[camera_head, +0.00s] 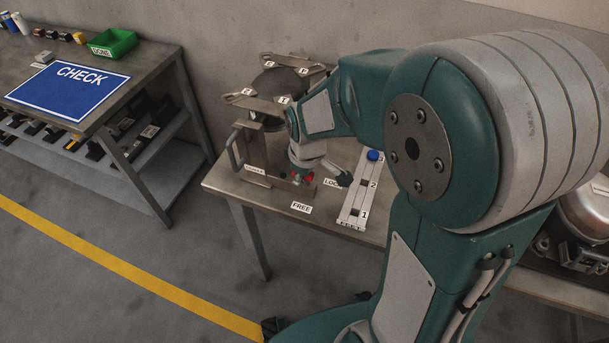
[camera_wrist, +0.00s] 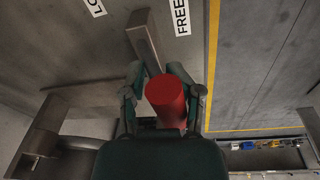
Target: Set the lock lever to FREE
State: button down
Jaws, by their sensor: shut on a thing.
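The lock lever has a red cylindrical grip (camera_wrist: 165,97) and a grey metal bar (camera_wrist: 145,40). In the wrist view my gripper (camera_wrist: 157,82) has its two fingers on either side of the red grip, shut on it. The bar's far end lies between the LOCK label (camera_wrist: 95,6) and the FREE label (camera_wrist: 181,16), closer to FREE. In the head view, my gripper (camera_head: 304,180) is at the lever beside the bench fixture, with only bits of red showing. The FREE label (camera_head: 301,207) is at the bench's front edge and the LOCK label (camera_head: 332,183) is partly hidden.
A white strip numbered 1 to 3 (camera_head: 351,207) with a blue knob (camera_head: 374,155) stands right of the lever. A fixture with a metal handle (camera_head: 236,148) is on the left. A separate table holds a blue CHECK mat (camera_head: 68,86) and a green bin (camera_head: 113,43).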

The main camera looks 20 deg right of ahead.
jog(key=shift+s+f, duration=0.3)
jog(key=c, duration=0.7)
grip_release()
jog(key=shift+a, duration=0.1)
jog(key=shift+w, duration=0.1)
jog(key=shift+a+r, duration=0.1)
jog(key=shift+r, duration=0.05)
jog(key=shift+w, duration=0.1)
jog(key=shift+r, duration=0.35)
jog(key=r, duration=0.3)
jog(key=s+r, duration=0.1)
jog(key=r, duration=0.7)
jog(key=shift+s, duration=0.25)
